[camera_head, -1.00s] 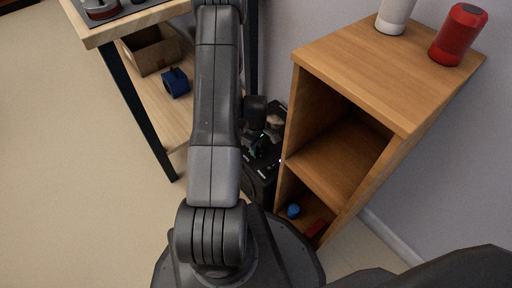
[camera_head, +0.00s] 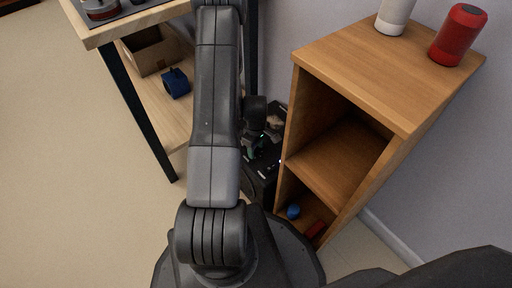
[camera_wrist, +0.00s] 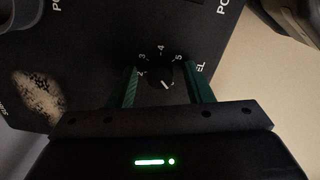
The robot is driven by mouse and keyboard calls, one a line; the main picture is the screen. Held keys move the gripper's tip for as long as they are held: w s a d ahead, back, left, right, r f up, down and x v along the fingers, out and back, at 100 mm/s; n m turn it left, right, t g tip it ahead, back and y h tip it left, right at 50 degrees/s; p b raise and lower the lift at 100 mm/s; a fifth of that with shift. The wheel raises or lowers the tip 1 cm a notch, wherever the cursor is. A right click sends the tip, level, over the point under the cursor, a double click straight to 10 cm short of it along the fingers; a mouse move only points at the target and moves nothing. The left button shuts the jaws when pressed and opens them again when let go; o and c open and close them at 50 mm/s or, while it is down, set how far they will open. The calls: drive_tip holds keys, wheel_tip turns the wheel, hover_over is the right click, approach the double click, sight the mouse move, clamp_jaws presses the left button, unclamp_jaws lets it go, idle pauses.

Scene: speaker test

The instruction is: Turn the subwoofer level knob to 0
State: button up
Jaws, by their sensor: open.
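The black subwoofer (camera_head: 263,167) stands on the floor between the table and the wooden shelf, partly hidden by my arm. In the wrist view its dark top panel (camera_wrist: 90,70) fills much of the picture. The round black level knob (camera_wrist: 158,74) has a scale around it, with 2, 3, 4 and 5 readable. A short white mark on the knob points to the lower right. My gripper (camera_wrist: 162,72) is open, its green-padded fingers on either side of the knob, apparently with gaps. The lower part of the scale is hidden. My gripper also shows in the head view (camera_head: 259,146).
A table (camera_head: 138,24) is at left, with a cardboard box (camera_head: 152,52) and a blue object (camera_head: 176,83) below. Floor at left is clear.

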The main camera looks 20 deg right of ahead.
sight(256, 149)
wheel_tip(256, 149, up, 14)
drive_tip(key=p, duration=0.4)
drive_tip(key=shift+p, duration=0.35)
drive_tip(key=shift+f, duration=0.2)
wheel_tip(256, 149, down, 14)
drive_tip(key=b, duration=0.4)
drive_tip(key=shift+r+b, duration=0.15)
drive_tip(key=shift+b, duration=0.25)
